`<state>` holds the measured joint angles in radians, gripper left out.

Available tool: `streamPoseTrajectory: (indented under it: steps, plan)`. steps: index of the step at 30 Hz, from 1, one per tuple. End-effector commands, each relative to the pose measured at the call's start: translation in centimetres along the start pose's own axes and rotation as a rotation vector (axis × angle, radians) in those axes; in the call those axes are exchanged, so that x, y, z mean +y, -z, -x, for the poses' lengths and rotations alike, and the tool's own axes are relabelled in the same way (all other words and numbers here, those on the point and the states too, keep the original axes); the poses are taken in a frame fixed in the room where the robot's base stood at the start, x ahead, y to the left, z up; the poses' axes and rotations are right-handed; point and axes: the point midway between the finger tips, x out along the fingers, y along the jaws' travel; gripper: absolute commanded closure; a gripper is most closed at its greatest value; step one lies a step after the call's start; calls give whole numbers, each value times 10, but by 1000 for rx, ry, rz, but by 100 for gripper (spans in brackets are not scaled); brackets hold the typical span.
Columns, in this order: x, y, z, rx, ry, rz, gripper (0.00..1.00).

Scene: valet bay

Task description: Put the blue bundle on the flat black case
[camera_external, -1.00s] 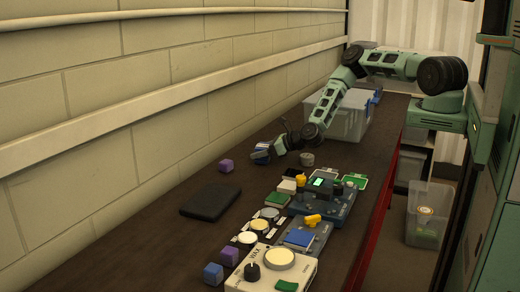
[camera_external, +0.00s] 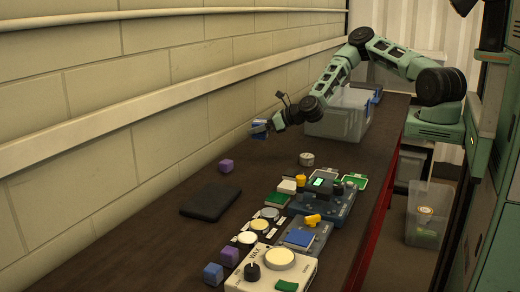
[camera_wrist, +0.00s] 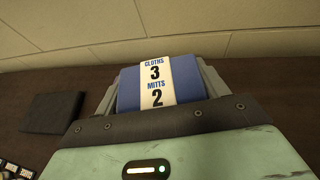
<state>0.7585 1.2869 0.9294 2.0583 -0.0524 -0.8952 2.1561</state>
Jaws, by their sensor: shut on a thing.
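The blue bundle (camera_wrist: 187,80) has a white paper band reading "CLOTHS 3 MITTS 2". My gripper (camera_external: 264,127) is shut on it and holds it in the air above the far part of the counter, near the wall. In the wrist view the bundle sits between the two grey fingers of my gripper (camera_wrist: 160,92). The flat black case (camera_external: 210,202) lies flat on the dark counter, nearer the external camera than my gripper. Its top is bare. It also shows in the wrist view (camera_wrist: 53,112), to the left of the bundle.
A purple cube (camera_external: 226,166) lies just beyond the case. A small grey round object (camera_external: 306,159) stands below and right of my gripper. Control boxes with knobs and buttons (camera_external: 325,205) line the counter's right side. A clear bin (camera_external: 340,120) stands behind. The wall (camera_external: 100,130) borders the left.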

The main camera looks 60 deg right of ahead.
Motion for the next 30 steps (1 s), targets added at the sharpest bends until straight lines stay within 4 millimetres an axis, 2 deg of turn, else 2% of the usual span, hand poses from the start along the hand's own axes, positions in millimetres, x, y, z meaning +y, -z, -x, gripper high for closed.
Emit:
streamPoseTrajectory:
  steps: [5,9,13,18,21,24,27,30]
  plan:
    - [63,-7,-29,-2,-111,54,53]
    - [132,-18,-49,-2,-225,104,53]
    - [199,-27,-59,-3,-326,146,53]
    - [276,-38,-60,-4,-437,187,53]
    - [308,-43,-58,-4,-482,204,53]
    - [330,-46,-55,-4,-512,214,53]
    - [342,-47,-53,-2,-529,220,53]
    - [346,-37,-56,1,-535,220,53]
